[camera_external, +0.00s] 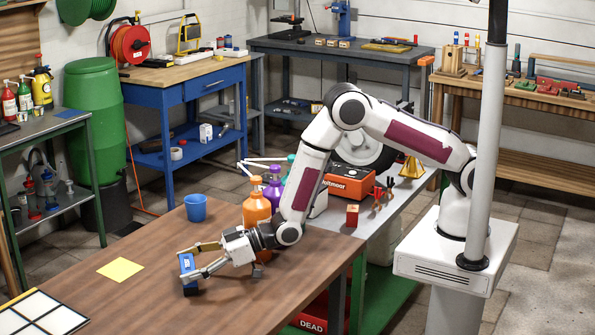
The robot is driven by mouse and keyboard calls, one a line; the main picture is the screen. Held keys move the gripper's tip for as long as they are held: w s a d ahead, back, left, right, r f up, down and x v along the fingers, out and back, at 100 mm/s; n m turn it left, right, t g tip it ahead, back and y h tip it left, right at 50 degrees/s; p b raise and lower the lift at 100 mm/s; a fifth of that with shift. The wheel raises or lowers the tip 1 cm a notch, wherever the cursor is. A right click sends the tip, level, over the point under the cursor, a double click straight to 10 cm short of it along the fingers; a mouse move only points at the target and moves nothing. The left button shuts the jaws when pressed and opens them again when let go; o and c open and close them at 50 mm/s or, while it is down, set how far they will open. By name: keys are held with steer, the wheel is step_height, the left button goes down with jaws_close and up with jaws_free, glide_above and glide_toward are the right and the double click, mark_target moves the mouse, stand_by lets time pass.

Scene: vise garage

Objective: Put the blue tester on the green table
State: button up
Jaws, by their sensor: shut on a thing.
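The blue tester (187,264) is a small blue block with a dark lower end, near the middle of the brown wooden tabletop (130,235). My gripper (186,266) reaches in from the right with its two fingers on either side of the tester and is shut on it. The tester is upright, at or just above the wood; I cannot tell whether it touches. A grey-topped table (50,133) with green legs stands at the far left.
A yellow square (120,269) lies left of the tester, and a white-panelled board (42,313) lies at the front left. A blue cup (196,208) stands behind. An orange bottle (256,206) and a purple bottle (273,190) stand close behind my gripper. The front middle wood is clear.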

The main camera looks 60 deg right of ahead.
steer(key=shift+f, duration=0.1)
steer(key=o, duration=1.4)
steer(key=shift+c, duration=0.2)
steer(key=shift+s+d+r, duration=0.3)
steer(key=shift+s+d, duration=0.05)
steer(key=shift+d, duration=0.05)
steer(key=shift+v, duration=5.45)
steer(key=shift+o, duration=0.4)
